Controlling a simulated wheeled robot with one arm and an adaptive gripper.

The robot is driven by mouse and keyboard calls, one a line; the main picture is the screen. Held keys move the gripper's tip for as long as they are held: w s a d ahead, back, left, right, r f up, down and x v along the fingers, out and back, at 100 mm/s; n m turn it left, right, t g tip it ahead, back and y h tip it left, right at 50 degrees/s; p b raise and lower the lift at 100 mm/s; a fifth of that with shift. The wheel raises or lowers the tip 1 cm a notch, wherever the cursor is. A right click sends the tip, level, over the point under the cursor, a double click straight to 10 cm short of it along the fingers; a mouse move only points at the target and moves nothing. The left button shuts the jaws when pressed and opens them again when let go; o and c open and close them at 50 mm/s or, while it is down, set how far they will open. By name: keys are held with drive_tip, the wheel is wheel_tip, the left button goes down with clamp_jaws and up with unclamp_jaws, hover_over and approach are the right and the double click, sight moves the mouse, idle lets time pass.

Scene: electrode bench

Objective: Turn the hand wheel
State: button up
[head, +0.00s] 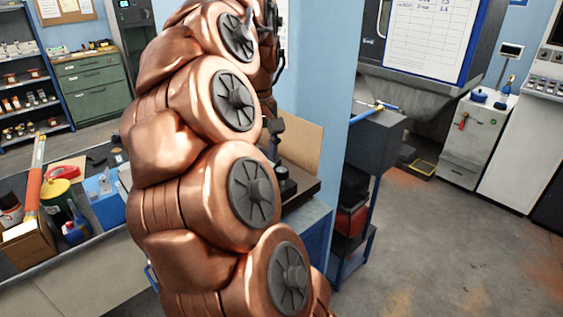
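My copper-coloured arm fills the middle of the head view, rising from the bottom edge to the top. At the top, partly behind the arm, dark curved parts that look like my gripper (276,52) show against the blue wall. Its fingertips are not clear, so I cannot tell whether it is open or shut or what it touches. No hand wheel can be made out; the arm covers much of the middle. A dark device (284,178) stands on the bench just right of the arm, partly hidden by it.
At left, a bench holds a cardboard box (27,247), a yellow-lidded can (57,200) and blue bins (106,205). Shelves (32,75) and a green drawer cabinet (92,82) stand behind. A dark cart (374,143) stands right of the arm. The floor (450,245) at right is open.

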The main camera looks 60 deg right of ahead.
drive_tip(key=r, duration=0.2)
hover_over(282, 169)
drive_tip(key=shift+w+a+f+p, duration=0.1)
drive_tip(key=shift+a+f+p, duration=0.15)
drive_tip(key=shift+a+p, duration=0.15)
drive_tip(key=shift+d+n, duration=0.3)
drive_tip(key=shift+f+p, duration=1.05)
drive_tip(key=shift+f, duration=2.85)
drive_tip(key=c, duration=1.2)
